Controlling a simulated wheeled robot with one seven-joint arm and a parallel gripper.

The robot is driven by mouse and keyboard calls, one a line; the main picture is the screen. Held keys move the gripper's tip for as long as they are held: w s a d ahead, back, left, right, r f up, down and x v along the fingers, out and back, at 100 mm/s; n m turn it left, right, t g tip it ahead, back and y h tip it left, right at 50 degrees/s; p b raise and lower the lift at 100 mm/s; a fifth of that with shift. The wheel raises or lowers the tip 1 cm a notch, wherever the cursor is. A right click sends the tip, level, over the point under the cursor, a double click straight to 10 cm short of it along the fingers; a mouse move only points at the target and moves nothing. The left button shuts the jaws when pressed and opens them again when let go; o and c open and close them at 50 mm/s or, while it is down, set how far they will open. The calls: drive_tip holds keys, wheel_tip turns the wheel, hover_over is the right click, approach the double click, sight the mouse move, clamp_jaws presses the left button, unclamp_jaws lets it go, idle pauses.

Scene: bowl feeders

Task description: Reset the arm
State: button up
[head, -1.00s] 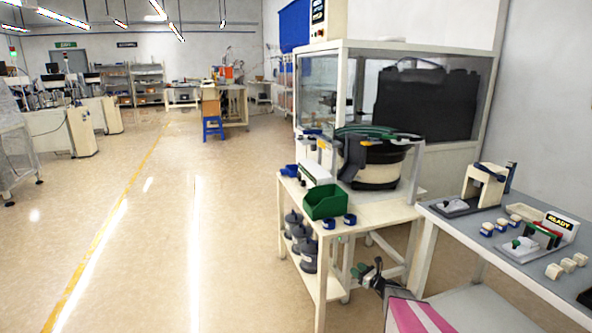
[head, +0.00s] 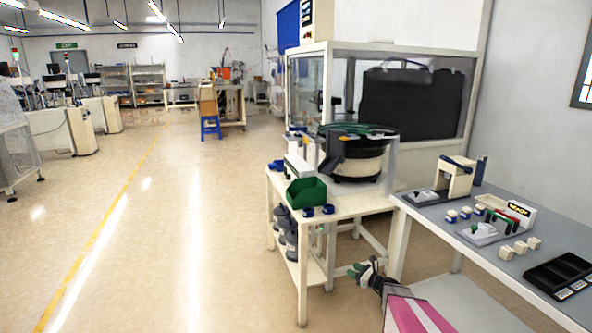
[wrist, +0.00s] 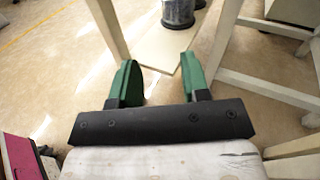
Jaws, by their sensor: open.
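My gripper (head: 364,268) shows at the lower middle of the head view, low in front of the gap between the feeder stand and the grey worktable. In the wrist view its two green fingers (wrist: 160,80) are spread apart with nothing between them. Beyond the fingers are the corner of the stand's lower shelf (wrist: 160,48) and a dark cylindrical part (wrist: 178,12). The fingers appear apart from the stand.
A cream stand (head: 345,207) carries a bowl feeder (head: 357,165), a green bin (head: 306,191) and blue parts. A grey worktable (head: 470,250) at right holds fixtures and a black tray (head: 562,275). The floor (head: 150,250) at left is clear.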

drive_tip(key=s+a+r+n+g+h, duration=0.2)
drive_tip(key=s+a+r+n+g, duration=0.1)
drive_tip(key=s+a+n+g, duration=0.35)
drive_tip(key=s+a+r+n+g+h, duration=0.1)
drive_tip(key=s+a+r+n+g, duration=0.35)
drive_tip(key=s+n, duration=0.4)
drive_tip(key=s+d+r+n+h, duration=0.1)
drive_tip(key=s+r+n+h, duration=0.2)
drive_tip(key=s+n+h, duration=0.1)
drive_tip(key=s+d+r+n+g+h, duration=0.1)
drive_tip(key=s+d+r+n+h, duration=0.1)
drive_tip(key=s+n+h, duration=0.3)
drive_tip(key=shift+s+r+n, duration=0.65)
drive_tip(key=shift+s+n, duration=0.05)
drive_tip(key=shift+s, duration=0.35)
